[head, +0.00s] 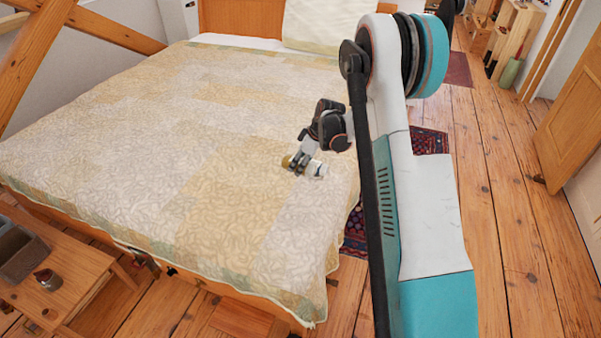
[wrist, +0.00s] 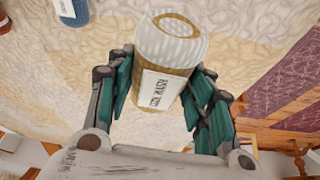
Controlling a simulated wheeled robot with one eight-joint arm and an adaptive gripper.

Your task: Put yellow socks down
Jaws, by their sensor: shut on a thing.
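The yellow socks (wrist: 163,62) look like a short rolled bundle with a mustard-yellow body, a whitish end and a white label, its lettering too small to read surely. In the wrist view they stand between the two teal fingers of my gripper (wrist: 157,108), which is shut on them. In the head view my gripper (head: 303,163) is over the right side of the bed (head: 130,130), with the bundle's yellowish end (head: 287,161) at its left. I cannot tell whether the bundle touches the quilt.
A blue labelled bundle (wrist: 71,10) shows at the wrist view's top left. The quilt around my gripper is clear in the head view. A wooden bench (head: 80,290) with a grey tray (head: 22,250) stands at lower left. A patterned rug (head: 355,235) lies beside the bed.

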